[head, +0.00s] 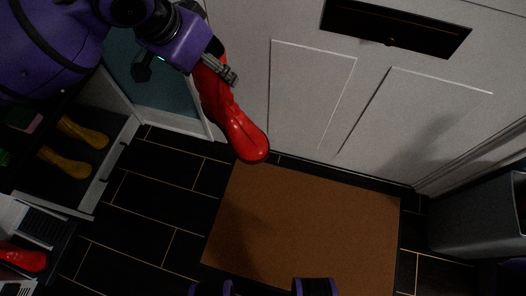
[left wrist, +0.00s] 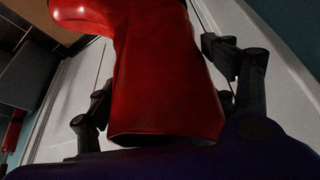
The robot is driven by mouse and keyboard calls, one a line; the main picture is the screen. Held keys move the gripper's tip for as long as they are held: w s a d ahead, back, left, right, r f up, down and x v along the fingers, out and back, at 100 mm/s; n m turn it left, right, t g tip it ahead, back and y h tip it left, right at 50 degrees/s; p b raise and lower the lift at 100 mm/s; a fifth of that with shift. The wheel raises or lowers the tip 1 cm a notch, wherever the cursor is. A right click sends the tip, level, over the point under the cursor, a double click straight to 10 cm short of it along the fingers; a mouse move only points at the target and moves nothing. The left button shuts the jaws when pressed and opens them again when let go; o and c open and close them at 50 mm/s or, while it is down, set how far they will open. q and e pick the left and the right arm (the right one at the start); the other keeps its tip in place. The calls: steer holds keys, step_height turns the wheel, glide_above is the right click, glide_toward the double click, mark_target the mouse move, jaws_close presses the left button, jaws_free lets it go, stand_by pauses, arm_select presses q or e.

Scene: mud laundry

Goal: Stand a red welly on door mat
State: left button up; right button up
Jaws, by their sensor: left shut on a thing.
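A red welly (head: 232,122) hangs from my left gripper (head: 218,68), in the air near the white door, with its toe close to the far left corner of the door mat as seen in the head view. The left gripper is shut on its shaft. In the left wrist view the red shaft (left wrist: 170,80) fills the middle between the fingers. The brown door mat (head: 310,225) lies flat and bare on the dark floor. A second red welly (head: 22,257) shows partly at the lower left. My right gripper is not clearly in view.
The white panelled door (head: 300,100) stands behind the mat. A shelf unit with yellow boots (head: 82,132) is at the left. A grey bin (head: 480,220) stands to the right of the mat. Dark tiled floor (head: 160,210) lies free left of the mat.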

arm_select(q)
steer(key=s+d+f+m+g+b, duration=0.1)
steer(key=s+d+f+m, duration=0.2)
steer(key=f, duration=1.2)
steer(key=s+d+f+m+g+h+b, duration=0.1)
steer(key=s+d+f+m, duration=0.3)
steer(key=f, duration=1)
steer(key=s+d+f+m+g+h+b, duration=0.1)
steer(key=s+f, duration=0.6)
steer(key=f, duration=0.8)
steer(key=shift+d+f+m+g+b, duration=0.35)
steer(key=shift+d+m+g+b, duration=0.7)
steer(key=shift+m, duration=0.85)
arm_select(e)
steer(key=shift+n, duration=0.3)
steer(key=shift+w+d+f, duration=0.1)
steer(key=shift+w+f, duration=0.1)
steer(key=shift+f, duration=1.1)
steer(key=shift+w+f, duration=0.2)
steer(key=shift+f, duration=1.05)
arm_select(q)
steer(key=shift+d, duration=0.1)
arm_select(e)
steer(key=shift+s, duration=0.15)
arm_select(q)
steer(key=shift+s, duration=0.1)
arm_select(e)
steer(key=shift+s+d+g, duration=0.15)
steer(key=shift+s+g, duration=0.15)
steer(key=shift+s, duration=0.15)
